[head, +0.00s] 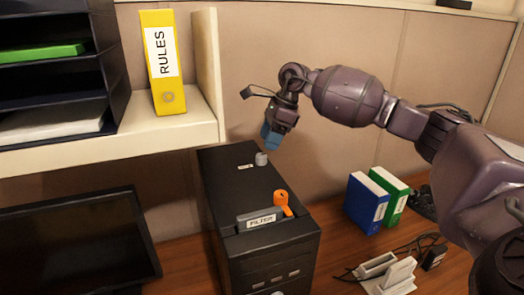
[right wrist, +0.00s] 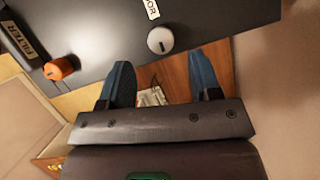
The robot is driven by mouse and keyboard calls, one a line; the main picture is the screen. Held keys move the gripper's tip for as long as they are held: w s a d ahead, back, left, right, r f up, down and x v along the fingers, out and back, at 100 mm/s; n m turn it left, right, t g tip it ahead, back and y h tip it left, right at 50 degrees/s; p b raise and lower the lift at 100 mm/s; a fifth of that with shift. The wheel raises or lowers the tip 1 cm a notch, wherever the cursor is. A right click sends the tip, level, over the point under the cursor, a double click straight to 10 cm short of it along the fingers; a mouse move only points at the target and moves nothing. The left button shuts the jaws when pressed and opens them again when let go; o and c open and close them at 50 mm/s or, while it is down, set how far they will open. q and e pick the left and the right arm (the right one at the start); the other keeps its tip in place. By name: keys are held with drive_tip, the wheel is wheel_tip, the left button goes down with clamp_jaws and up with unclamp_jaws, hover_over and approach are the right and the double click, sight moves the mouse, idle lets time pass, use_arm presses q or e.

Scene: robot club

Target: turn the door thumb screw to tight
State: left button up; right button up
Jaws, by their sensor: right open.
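The door thumb screw is a small grey knob (head: 261,158) on top of the black computer case (head: 235,185), beside a white label (head: 245,167). My right gripper (head: 271,136) has blue fingers and is above and just behind the knob. In the right wrist view its fingers (right wrist: 163,68) are open and empty, with the knob past their tips and apart from them. My left gripper is out of view.
An orange knob (head: 283,204) and a "FILTER" plate (head: 261,221) stand at the case's front. A shelf (head: 120,146) with a yellow "RULES" binder (head: 163,62) is to the left. Blue (head: 366,202) and green (head: 391,193) binders stand at right. The partition wall is close behind.

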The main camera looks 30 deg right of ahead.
sight(262, 154)
drive_tip(key=shift+p+x, duration=0.4)
drive_tip(key=shift+x, duration=2.2)
drive_tip(key=shift+w, duration=0.1)
drive_tip(key=c, duration=0.9)
drive_tip(key=shift+c, duration=0.2)
